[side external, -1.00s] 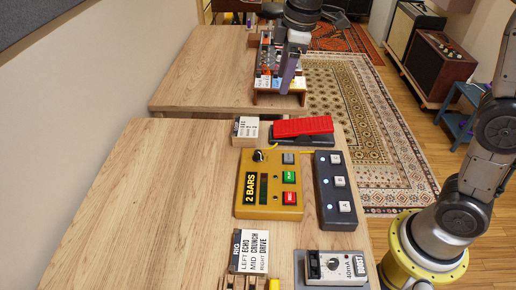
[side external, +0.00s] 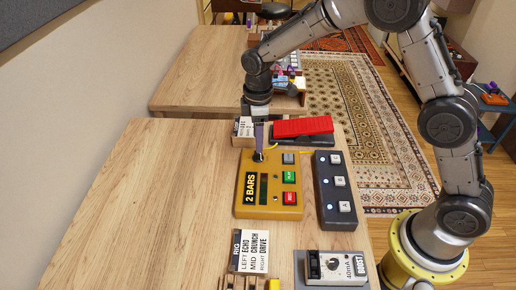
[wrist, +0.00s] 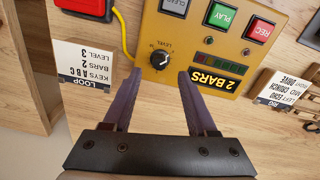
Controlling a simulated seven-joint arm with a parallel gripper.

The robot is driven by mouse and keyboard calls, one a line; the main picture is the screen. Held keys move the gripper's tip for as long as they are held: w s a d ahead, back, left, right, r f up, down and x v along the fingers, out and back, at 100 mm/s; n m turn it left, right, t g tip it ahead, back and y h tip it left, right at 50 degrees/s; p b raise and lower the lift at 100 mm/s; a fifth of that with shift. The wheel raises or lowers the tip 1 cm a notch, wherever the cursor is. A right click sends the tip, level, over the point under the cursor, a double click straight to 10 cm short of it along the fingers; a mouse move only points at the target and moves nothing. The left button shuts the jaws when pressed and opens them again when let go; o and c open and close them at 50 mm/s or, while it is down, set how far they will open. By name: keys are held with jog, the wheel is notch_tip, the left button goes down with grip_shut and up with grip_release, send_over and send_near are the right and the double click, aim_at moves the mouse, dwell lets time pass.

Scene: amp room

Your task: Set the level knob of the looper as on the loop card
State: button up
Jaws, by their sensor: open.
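The yellow looper (side external: 268,190) lies on the near wooden table; it also shows in the wrist view (wrist: 200,35). Its black level knob (wrist: 159,59) sits near one corner, with a white pointer mark. The "2 BARS" label (wrist: 217,80) is beside the knob. My gripper (wrist: 157,73) is open and empty, with its purple fingers pointing down at the knob, one on either side in the wrist view. Whether the tips reach knob height is unclear. The loop card (wrist: 85,66) appears upside down and reads keys ABC, bars 2, level 3.
A red pedal (side external: 303,127) stands behind the looper, and a dark three-button switch box (side external: 335,190) is to its right. A yellow cable (wrist: 122,38) runs close to the knob. A rig card (side external: 250,250) and boost pedal (side external: 335,268) are nearer. The table's left side is clear.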

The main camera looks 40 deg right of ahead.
aim_at(258, 155)
notch_tip(258, 155, down, 5)
jog(key=shift+r, duration=0.1)
dwell(0.3)
grip_shut()
